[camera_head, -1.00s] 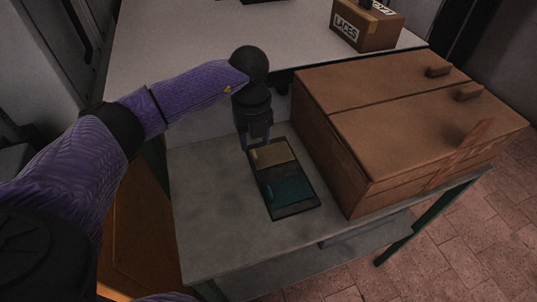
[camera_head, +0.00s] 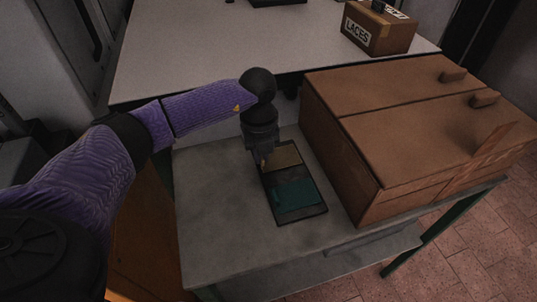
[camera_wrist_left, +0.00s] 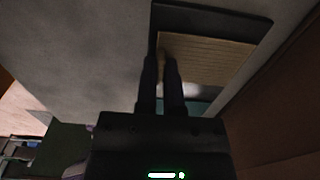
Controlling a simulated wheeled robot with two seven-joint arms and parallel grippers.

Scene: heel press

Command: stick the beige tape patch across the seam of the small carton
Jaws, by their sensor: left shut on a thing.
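The beige tape patch (camera_head: 286,155) lies on the far half of a dark flat tray (camera_head: 304,213). In the left wrist view the patch (camera_wrist_left: 215,58) looks finely ribbed. My left gripper (camera_head: 262,163) points down at the patch's left edge, its fingers (camera_wrist_left: 161,58) shut on a small beige piece of it. The rest of the patch appears to lie flat on the tray. A carton marked LACES (camera_head: 379,29) stands on the white table at the back and seems to be the small carton; its seam is hard to make out. My right gripper is not in view.
A teal patch (camera_head: 297,192) lies on the tray's near half. A large brown carton (camera_head: 400,135) with two tabs on its lid stands close right of the tray. The grey table (camera_head: 220,230) is bare left of and in front of the tray.

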